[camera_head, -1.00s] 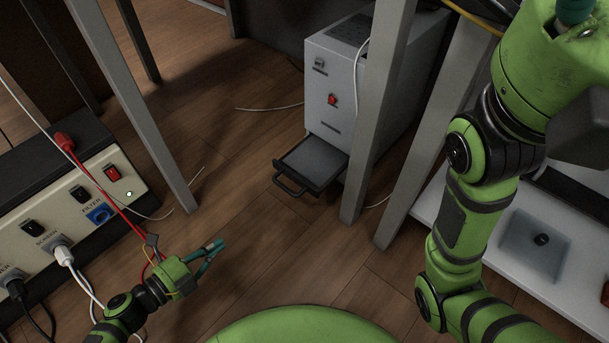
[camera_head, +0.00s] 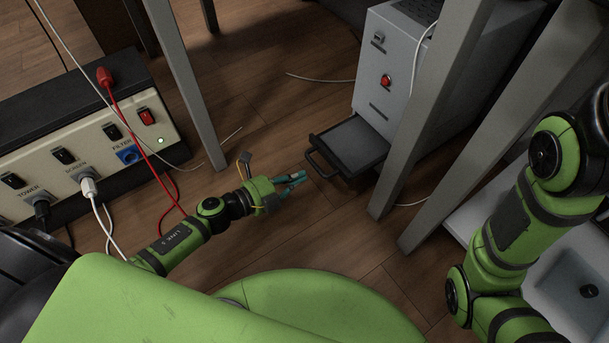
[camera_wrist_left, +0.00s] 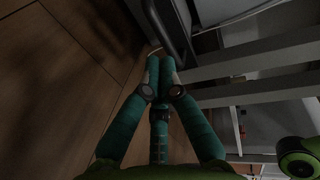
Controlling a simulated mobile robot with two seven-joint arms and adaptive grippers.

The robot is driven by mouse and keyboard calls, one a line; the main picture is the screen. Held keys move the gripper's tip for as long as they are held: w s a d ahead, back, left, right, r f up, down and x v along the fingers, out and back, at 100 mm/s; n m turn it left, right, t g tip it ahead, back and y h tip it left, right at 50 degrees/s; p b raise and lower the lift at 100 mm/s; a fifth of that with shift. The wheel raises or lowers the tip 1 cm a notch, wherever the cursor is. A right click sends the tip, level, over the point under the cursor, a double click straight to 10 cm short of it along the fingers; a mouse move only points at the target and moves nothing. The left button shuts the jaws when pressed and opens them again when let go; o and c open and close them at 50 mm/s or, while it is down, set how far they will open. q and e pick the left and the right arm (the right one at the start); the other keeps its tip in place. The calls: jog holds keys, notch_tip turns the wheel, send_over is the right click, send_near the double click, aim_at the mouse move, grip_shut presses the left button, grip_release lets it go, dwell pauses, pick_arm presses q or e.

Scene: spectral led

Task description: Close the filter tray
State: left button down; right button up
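The filter tray (camera_head: 359,145) is a dark, flat drawer pulled out of the front of a grey box unit (camera_head: 384,62), low above the floor. Its black loop handle (camera_head: 322,161) sticks out toward my left gripper (camera_head: 304,175). The gripper's teal fingers are together and empty, just short of the handle at its lower left in the head view. In the left wrist view the fingertips (camera_wrist_left: 160,64) meet, and the dark handle (camera_wrist_left: 172,30) shows just beyond them. I cannot tell whether they touch. My right arm is at the right, with its gripper out of view.
A grey table leg (camera_head: 425,120) stands close to the right of the tray. Another leg (camera_head: 187,90) stands to the left. A power panel (camera_head: 75,165) with switches and plugged cables lies at the left. Wood floor (camera_head: 270,120) left of the tray is mostly clear.

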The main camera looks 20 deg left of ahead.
pick_arm(q)
jog(key=x, duration=0.2)
jog(key=shift+w+d+f, duration=0.1)
jog(key=shift+w+d, duration=0.1)
